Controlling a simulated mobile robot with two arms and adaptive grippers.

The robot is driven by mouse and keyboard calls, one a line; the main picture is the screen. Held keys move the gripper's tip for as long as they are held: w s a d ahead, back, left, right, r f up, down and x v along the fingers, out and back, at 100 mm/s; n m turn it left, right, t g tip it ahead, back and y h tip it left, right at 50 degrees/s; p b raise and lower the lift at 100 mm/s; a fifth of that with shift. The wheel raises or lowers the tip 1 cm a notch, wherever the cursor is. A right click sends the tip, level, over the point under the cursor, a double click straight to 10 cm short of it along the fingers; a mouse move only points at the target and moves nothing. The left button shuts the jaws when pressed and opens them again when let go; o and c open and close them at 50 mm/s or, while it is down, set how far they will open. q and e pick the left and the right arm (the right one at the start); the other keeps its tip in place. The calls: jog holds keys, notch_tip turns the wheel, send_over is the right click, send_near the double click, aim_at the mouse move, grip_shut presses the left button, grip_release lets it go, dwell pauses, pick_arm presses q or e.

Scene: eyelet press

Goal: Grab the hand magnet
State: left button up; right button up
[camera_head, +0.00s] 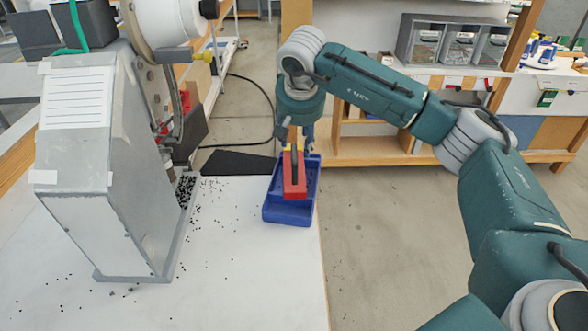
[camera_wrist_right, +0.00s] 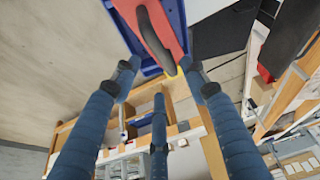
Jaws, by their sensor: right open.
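The hand magnet (camera_head: 293,178) is a red block with a dark handle along its top. It lies in a blue tray (camera_head: 290,215) at the right edge of the white table. My right gripper (camera_head: 303,146) is at the far end of the tray and partly hides that end of the magnet. In the right wrist view the right gripper (camera_wrist_right: 161,72) has its blue fingers spread with nothing between them. The red magnet (camera_wrist_right: 126,10) and its dark handle show just beyond the fingertips, in the tray (camera_wrist_right: 178,18). My left gripper is out of view.
A grey metal press housing (camera_head: 95,170) stands on the left of the table (camera_head: 235,270). Small black pieces (camera_head: 187,190) lie in its trough and are scattered nearby. Shelving with grey bins (camera_head: 450,40) stands behind. The table's front middle is mostly clear.

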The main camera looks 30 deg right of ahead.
aim_at(296, 149)
jog(key=x, duration=0.1)
jog(key=p+x, duration=0.1)
jog(key=x, duration=0.1)
jog(key=p+x, duration=0.1)
jog(key=x, duration=0.1)
jog(key=shift+a, duration=0.35)
jog(key=shift+w+f, duration=0.1)
jog(key=shift+f, duration=0.2)
jog(key=shift+r, duration=0.1)
grip_shut()
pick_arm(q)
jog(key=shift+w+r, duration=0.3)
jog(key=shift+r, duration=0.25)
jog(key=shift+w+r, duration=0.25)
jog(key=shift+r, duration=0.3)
pick_arm(e)
jog(key=shift+w, duration=0.1)
